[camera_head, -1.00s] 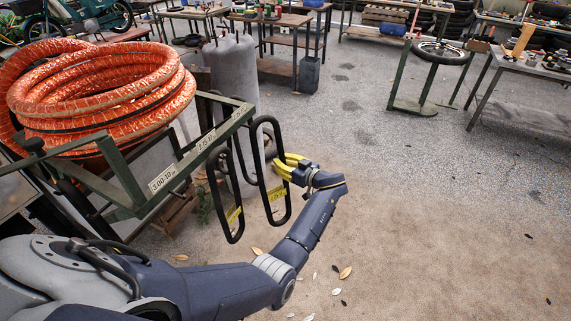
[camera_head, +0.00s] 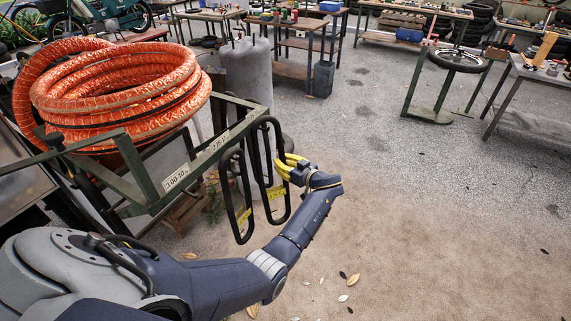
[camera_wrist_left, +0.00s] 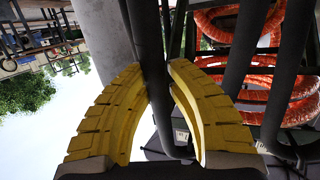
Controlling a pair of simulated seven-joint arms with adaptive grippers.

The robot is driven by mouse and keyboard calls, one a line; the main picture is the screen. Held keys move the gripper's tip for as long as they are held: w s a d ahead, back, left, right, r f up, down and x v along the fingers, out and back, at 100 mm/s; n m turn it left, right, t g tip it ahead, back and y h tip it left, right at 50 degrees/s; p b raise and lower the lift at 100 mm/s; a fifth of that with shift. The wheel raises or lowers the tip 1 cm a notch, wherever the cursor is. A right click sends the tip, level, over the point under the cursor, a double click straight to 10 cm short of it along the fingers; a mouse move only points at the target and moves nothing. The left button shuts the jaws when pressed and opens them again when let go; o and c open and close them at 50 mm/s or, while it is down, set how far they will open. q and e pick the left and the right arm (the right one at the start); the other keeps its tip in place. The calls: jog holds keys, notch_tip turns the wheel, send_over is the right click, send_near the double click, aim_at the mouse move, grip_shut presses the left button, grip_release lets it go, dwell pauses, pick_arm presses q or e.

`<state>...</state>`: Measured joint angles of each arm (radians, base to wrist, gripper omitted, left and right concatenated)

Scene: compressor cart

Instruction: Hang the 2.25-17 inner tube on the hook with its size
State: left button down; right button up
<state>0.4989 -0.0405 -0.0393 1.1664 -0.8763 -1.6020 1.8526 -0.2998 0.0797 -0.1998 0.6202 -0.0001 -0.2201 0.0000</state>
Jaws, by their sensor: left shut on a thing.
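My left gripper (camera_head: 290,165), with yellow fingers, is shut on the right side of a long black inner tube (camera_head: 266,195) that hangs upright with a yellow label (camera_head: 277,192). In the left wrist view the yellow fingers (camera_wrist_left: 158,80) close around a dark tube strand (camera_wrist_left: 148,45). The held tube's top is at the outer end of the green rail (camera_head: 215,148); I cannot tell whether it rests on a hook. A second black tube (camera_head: 227,190) with a yellow label hangs left of it. The tubes' label text is unreadable. My right gripper is out of view.
The rail carries size plates; one (camera_head: 176,178) reads 3.00-10, the farther one (camera_head: 222,139) is unclear. Orange coiled hose (camera_head: 115,90) lies on the cart. A grey tank (camera_head: 250,75) stands behind. Open floor (camera_head: 430,220) lies to the right; workbenches are at the back.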

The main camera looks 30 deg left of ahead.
pick_arm(q)
jog(key=shift+a+f, duration=0.55)
jog(key=shift+f, duration=0.05)
jog(key=shift+a+f, duration=0.1)
jog(key=shift+f, duration=0.55)
